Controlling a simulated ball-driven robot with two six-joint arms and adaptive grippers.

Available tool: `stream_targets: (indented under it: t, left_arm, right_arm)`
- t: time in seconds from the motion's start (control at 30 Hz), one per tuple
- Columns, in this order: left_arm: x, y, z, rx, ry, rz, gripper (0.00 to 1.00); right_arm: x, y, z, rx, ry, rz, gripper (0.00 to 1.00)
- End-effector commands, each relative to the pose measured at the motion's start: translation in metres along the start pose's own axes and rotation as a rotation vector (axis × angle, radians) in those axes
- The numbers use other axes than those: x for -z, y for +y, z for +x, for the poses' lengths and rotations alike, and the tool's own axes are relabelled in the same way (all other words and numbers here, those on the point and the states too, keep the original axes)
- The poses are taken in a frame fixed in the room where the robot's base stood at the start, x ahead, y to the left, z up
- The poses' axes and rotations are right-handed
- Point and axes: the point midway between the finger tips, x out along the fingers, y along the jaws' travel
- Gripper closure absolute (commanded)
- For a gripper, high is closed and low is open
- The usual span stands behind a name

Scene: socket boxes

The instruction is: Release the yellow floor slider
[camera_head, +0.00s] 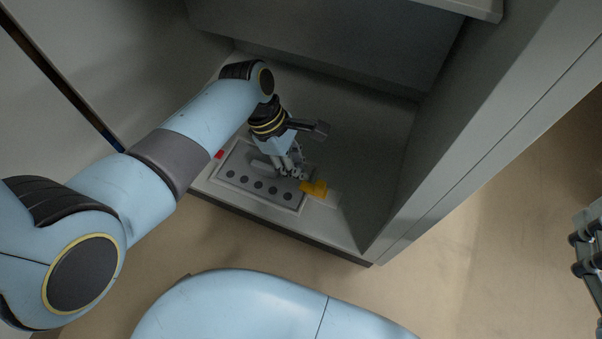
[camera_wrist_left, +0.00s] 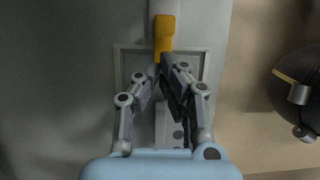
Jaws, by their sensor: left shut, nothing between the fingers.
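The yellow floor slider (camera_head: 314,188) sits at the right end of a grey panel with a row of dark round holes, on the floor of a recessed box. In the left wrist view the slider (camera_wrist_left: 164,36) is upper middle, just beyond the fingertips. My left gripper (camera_head: 290,172) points down over the panel, left of the slider. In the wrist view its fingers (camera_wrist_left: 166,70) are together and empty, close to the slider's near end; I cannot tell whether they touch it. Part of my right gripper (camera_head: 588,250) shows at the right edge, cut off.
The grey panel (camera_head: 262,192) lies in the cabinet's floor, with a small red piece (camera_head: 219,154) at its left end. The cabinet's right wall (camera_head: 440,150) rises close beside the slider, and a back wall (camera_head: 340,40) stands behind. Open tan floor (camera_head: 480,240) lies outside the cabinet.

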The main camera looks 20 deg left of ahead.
Motion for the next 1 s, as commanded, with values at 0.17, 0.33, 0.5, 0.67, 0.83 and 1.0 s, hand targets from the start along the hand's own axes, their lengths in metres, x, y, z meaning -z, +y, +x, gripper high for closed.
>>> stream_targets:
  t: [0.17,0.33,0.5,0.67,0.83,1.0]
  left_arm:
    - [0.000,-0.001,0.010,0.002,-0.001,-0.001,1.00]
    - [0.000,-0.001,0.017,0.002,-0.001,-0.001,1.00]
    - [0.000,-0.001,0.023,0.002,-0.001,-0.001,1.00]
    - [0.000,-0.001,0.025,0.001,-0.001,0.000,1.00]
    - [0.000,0.000,0.026,0.000,-0.001,0.000,1.00]
    - [0.000,0.000,0.026,0.000,-0.001,0.000,1.00]
  right_arm:
    - [0.035,0.001,0.015,0.002,0.151,-0.015,0.60]
    - [0.071,0.002,0.023,0.004,0.299,-0.030,0.60]
    - [0.101,0.002,0.025,0.006,0.424,-0.042,0.60]
    - [0.118,0.001,0.025,0.008,0.496,-0.049,0.60]
    - [0.125,0.001,0.025,0.008,0.523,-0.051,0.60]
    - [0.125,0.001,0.025,0.008,0.524,-0.051,0.60]
